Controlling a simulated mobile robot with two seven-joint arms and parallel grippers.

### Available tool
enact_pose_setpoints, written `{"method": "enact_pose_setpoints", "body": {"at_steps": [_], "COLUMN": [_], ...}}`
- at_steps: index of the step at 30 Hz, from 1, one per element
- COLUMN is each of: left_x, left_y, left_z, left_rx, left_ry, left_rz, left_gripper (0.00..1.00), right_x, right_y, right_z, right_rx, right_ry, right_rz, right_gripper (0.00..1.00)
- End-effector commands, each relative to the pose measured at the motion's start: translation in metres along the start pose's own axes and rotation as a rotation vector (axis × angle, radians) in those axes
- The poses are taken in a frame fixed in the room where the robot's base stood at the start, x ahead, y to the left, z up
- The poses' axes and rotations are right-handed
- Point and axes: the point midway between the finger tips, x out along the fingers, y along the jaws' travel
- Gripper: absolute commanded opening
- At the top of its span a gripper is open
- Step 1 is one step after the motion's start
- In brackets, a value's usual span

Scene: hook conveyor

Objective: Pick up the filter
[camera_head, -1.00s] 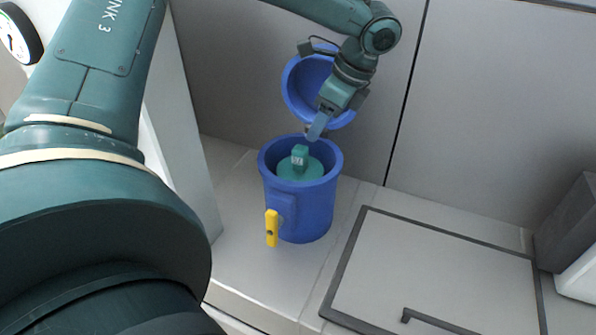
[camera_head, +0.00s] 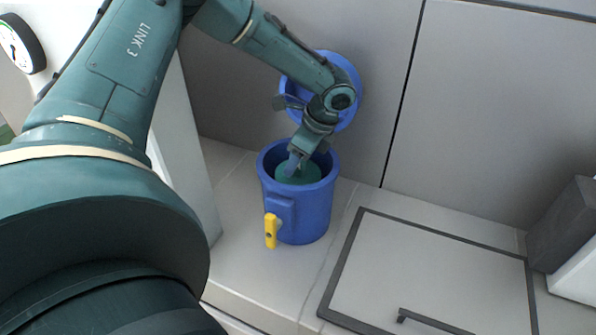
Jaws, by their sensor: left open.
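The filter (camera_head: 311,174) is a green disc inside a blue round housing (camera_head: 300,214) that stands open on the pale counter. Its raised grip is now hidden behind my left gripper. My left gripper (camera_head: 293,170) points down into the mouth of the housing, over the filter, with its jaws open. I cannot tell whether the fingers touch the filter's grip. The blue lid (camera_head: 350,77) is swung up behind the housing, partly covered by my left arm. My right gripper is not in view.
A yellow latch or tap (camera_head: 271,231) sticks out at the housing's front. A grey wall (camera_head: 500,110) stands close behind. A framed panel with a handle (camera_head: 435,270) lies to the right, and a dark box (camera_head: 565,225) is at the far right.

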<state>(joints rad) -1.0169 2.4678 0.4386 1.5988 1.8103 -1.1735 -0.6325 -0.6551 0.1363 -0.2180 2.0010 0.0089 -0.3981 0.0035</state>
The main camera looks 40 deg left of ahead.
Motion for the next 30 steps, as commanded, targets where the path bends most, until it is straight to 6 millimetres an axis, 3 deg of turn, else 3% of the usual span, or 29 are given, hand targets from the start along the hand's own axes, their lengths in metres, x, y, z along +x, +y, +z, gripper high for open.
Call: {"method": "enact_pose_setpoints", "body": {"at_steps": [2,21,30], "left_x": [0.0,-0.0006,-0.0008], "left_y": [-0.0001,-0.0001,-0.0002], "left_z": [0.0001,0.0001,0.0001], "left_rx": [-0.001,0.0,0.0], "left_ry": [0.0,0.0,-0.001], "left_rz": [0.0,0.0,-0.001], "left_gripper": [0.53,0.01,0.0], "right_x": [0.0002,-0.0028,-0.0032], "right_y": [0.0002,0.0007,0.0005], "right_z": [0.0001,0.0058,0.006], "right_rx": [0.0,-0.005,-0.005], "right_ry": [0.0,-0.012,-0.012], "right_rz": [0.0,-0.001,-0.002], "right_gripper": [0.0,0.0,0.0]}}
